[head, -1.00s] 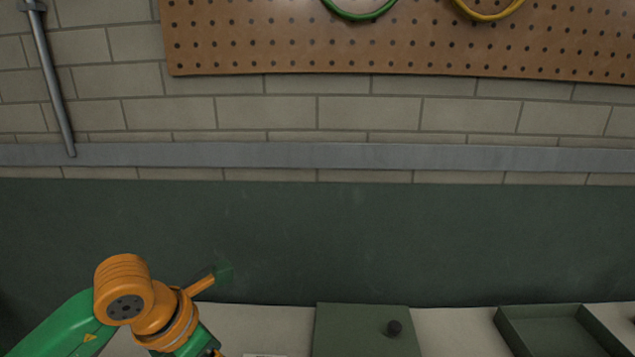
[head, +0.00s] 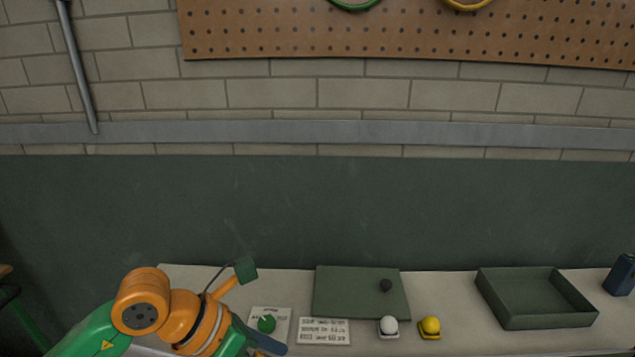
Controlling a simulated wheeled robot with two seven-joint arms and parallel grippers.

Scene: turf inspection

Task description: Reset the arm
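My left arm (head: 183,316), orange and green, comes in from the lower left over the left end of the bench. Its wrist points down to the right, and a green block on an orange stalk (head: 244,271) sticks up from it. A dark piece (head: 268,344) shows beyond the wrist at the bottom edge; I cannot tell whether it is a finger. The fingers of my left gripper are not clearly visible, so its opening cannot be told. My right arm and gripper are out of view.
On the pale bench (head: 450,286) are a card with a green disc (head: 267,323), a printed card (head: 324,331), a green board with a dark knob (head: 345,290), a white ball (head: 389,325), a yellow ball (head: 430,326), an empty green tray (head: 535,313) and a dark bottle (head: 620,275).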

